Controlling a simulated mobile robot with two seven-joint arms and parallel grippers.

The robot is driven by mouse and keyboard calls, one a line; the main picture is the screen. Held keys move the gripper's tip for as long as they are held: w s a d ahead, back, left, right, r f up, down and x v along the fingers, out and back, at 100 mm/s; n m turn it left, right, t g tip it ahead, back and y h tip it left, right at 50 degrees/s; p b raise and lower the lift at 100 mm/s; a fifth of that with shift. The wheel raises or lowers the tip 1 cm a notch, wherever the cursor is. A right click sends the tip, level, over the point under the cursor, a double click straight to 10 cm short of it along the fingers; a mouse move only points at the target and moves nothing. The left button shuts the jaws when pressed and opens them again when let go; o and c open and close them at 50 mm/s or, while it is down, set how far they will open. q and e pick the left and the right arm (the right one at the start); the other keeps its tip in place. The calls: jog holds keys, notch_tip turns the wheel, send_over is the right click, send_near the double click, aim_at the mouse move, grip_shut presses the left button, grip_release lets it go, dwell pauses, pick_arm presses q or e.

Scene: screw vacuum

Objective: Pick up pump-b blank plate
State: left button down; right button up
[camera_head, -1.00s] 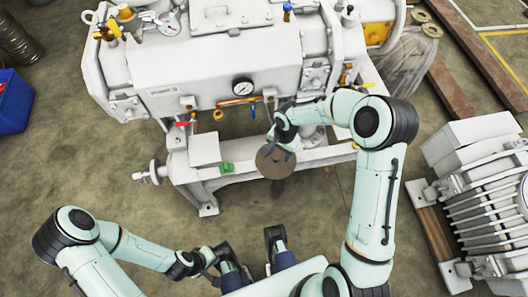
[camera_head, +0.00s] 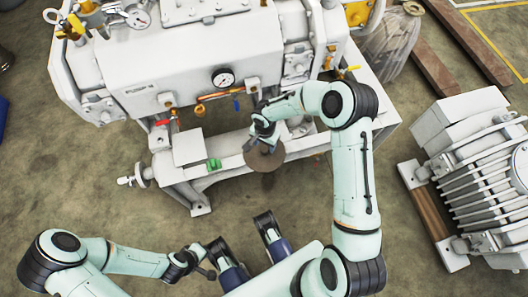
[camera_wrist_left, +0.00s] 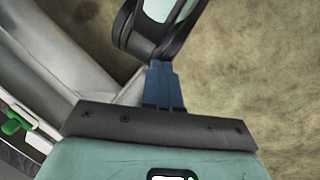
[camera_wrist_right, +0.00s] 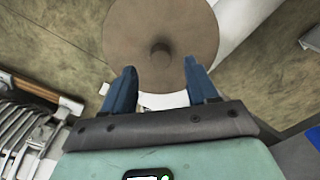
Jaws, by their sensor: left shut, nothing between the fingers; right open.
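The blank plate (camera_head: 264,157) is a round brown disc at the front edge of the pump stand in the head view. In the right wrist view the plate (camera_wrist_right: 130,25) fills the top middle, with a short knob at its centre. My right gripper (camera_wrist_right: 158,72) is open, its two blue fingertips apart over the plate's near edge. The knob is just beyond the gap and is not gripped. In the head view the right gripper (camera_head: 262,138) hides part of the plate. My left gripper (camera_wrist_left: 162,75) is shut and empty, away from the plate.
The large white pump (camera_head: 190,60) stands behind the plate on its frame (camera_head: 325,137), with a gauge and coloured valves. A small green part (camera_head: 213,164) is left of the plate. A finned grey machine (camera_head: 475,180) stands at the right. Floor in front is open.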

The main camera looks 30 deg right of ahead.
aim_at(264, 149)
notch_tip(264, 149, down, 4)
jog(key=shift+r+b, duration=0.2)
jog(key=shift+b, duration=0.1)
pick_arm(q)
jog(key=shift+w+a+f, duration=0.3)
jog(key=shift+w+f, duration=0.2)
jog(key=shift+w, duration=0.2)
pick_arm(e)
jog(key=shift+c, duration=0.3)
jog(key=shift+w, duration=0.1)
grip_shut()
jog(key=shift+r, duration=0.1)
